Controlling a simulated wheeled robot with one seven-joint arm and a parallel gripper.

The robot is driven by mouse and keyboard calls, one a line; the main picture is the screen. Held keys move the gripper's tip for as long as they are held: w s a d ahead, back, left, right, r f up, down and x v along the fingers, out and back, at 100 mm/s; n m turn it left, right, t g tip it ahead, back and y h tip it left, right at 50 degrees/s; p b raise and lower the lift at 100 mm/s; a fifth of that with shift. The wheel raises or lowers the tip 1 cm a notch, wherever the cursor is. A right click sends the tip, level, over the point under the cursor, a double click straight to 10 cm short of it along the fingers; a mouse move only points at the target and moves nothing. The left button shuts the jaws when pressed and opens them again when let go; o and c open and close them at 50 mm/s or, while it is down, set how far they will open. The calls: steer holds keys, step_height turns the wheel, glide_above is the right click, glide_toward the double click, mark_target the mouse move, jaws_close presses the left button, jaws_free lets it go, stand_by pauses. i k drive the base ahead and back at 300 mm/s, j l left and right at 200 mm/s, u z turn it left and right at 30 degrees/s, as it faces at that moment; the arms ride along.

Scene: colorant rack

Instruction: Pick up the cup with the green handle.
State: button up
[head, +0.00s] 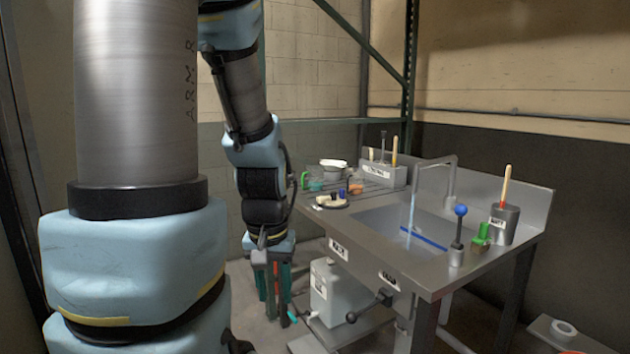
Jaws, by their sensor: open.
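A small teal cup (315,184) with what looks like a green handle on its left side stands at the far left of the metal sink counter (375,247). It is small in the head view, so its details are unclear. My gripper (272,300) hangs fingers down left of the counter, below the height of its top. Its fingers are apart and nothing shows between them. It is clear of the cup, which stands higher and farther right.
Near the cup are a pale pot (333,169), an orange item (355,188) and a white dish (331,201). A white canister (334,290) sits below.

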mark_target(314, 175)
steer(key=i+j, duration=0.2)
steer(key=i, duration=0.3)
steer(key=i+j, duration=0.2)
steer(key=i, duration=0.3)
steer(key=i+j, duration=0.2)
steer(key=i, duration=0.25)
steer(key=i+j, duration=0.2)
steer(key=i, duration=0.3)
steer(key=i+j, duration=0.2)
steer(key=i, duration=0.3)
steer(key=u, duration=0.05)
